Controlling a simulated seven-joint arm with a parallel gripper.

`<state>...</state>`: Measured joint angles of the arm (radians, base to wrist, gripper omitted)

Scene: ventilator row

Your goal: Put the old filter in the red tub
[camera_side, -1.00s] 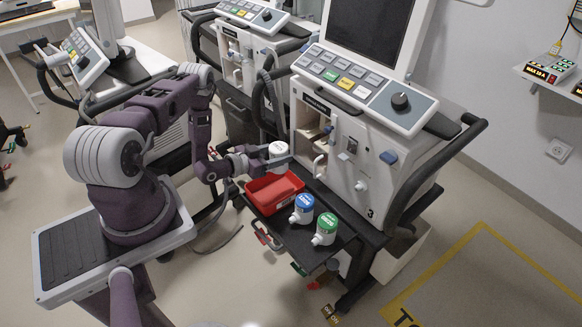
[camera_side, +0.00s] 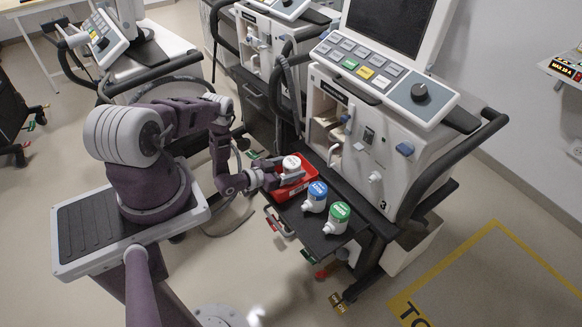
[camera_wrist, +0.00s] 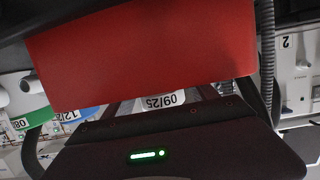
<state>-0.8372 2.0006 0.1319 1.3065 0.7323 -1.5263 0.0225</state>
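The old filter, a white-capped canister (camera_side: 291,163), is held between the fingers of my gripper (camera_side: 288,178). It is low over the red tub (camera_side: 295,191), upright in the side view; I cannot tell whether its lower part touches the tub. In the wrist view the filter's label reads 09/25 upside down (camera_wrist: 160,101) between the fingers (camera_wrist: 162,103), and the tub's red wall (camera_wrist: 150,48) fills the upper middle. The filter's lower part is hidden by the gripper and tub.
A blue-capped filter (camera_side: 315,197) and a green-capped filter (camera_side: 337,218) stand right of the tub on the dark shelf (camera_side: 312,232). The ventilator (camera_side: 385,150), with an open compartment (camera_side: 328,117), rises close behind. Its side rail (camera_side: 470,155) is at the right.

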